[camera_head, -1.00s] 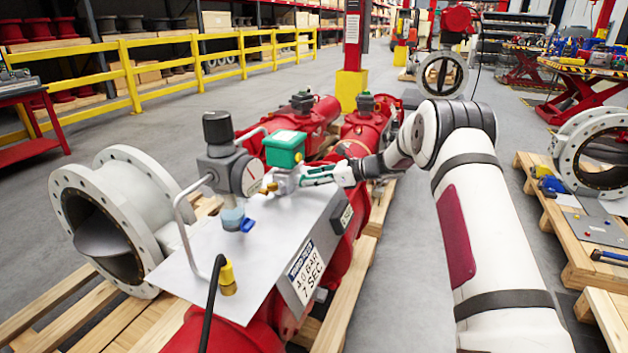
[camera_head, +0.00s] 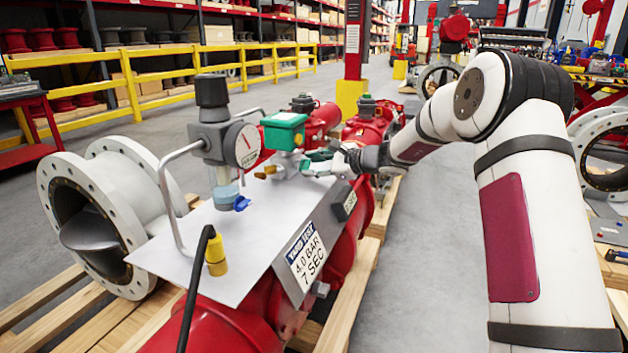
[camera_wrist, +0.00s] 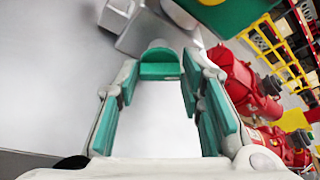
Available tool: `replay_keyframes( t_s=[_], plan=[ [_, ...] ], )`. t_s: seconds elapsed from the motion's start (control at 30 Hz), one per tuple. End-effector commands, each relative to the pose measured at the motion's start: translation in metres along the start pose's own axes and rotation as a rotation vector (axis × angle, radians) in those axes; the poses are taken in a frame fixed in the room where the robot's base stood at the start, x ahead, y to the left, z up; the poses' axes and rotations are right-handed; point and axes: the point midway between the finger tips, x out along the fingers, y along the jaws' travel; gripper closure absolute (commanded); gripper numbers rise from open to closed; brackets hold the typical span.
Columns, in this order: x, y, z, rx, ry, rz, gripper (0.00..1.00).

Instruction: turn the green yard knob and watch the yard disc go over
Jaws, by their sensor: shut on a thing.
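The green yard knob (camera_wrist: 158,65) shows between my fingertips in the wrist view, above a pale metal plate. My gripper (camera_wrist: 160,77), with green finger pads, is shut on it. In the head view my gripper (camera_head: 306,166) reaches in from the right, just below a green box (camera_head: 284,130); its fingers largely hide the knob there. The yard disc (camera_head: 90,234) is a grey plate inside the big flanged valve body (camera_head: 137,190) at the left. It lies tilted, close to level, across the bore.
A pressure gauge (camera_head: 248,146) and regulator stand left of my gripper on the metal plate (camera_head: 225,235). A yellow-collared cable (camera_head: 216,255) rises at the plate's front. Red actuator cylinders (camera_head: 368,130) lie behind. Grey floor is clear to the right of the pallet.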

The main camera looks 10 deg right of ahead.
Motion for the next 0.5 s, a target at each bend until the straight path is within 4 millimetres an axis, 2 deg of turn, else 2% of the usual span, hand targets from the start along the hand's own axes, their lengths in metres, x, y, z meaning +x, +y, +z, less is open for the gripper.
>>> replay_keyframes(
  t_s=[0.03,0.5],
  plan=[
    [0.0011,0.0046,-0.0046,-0.027,0.000,-0.011,0.93],
    [0.0002,0.0056,-0.0023,-0.221,0.000,-0.090,0.93]
  ],
)
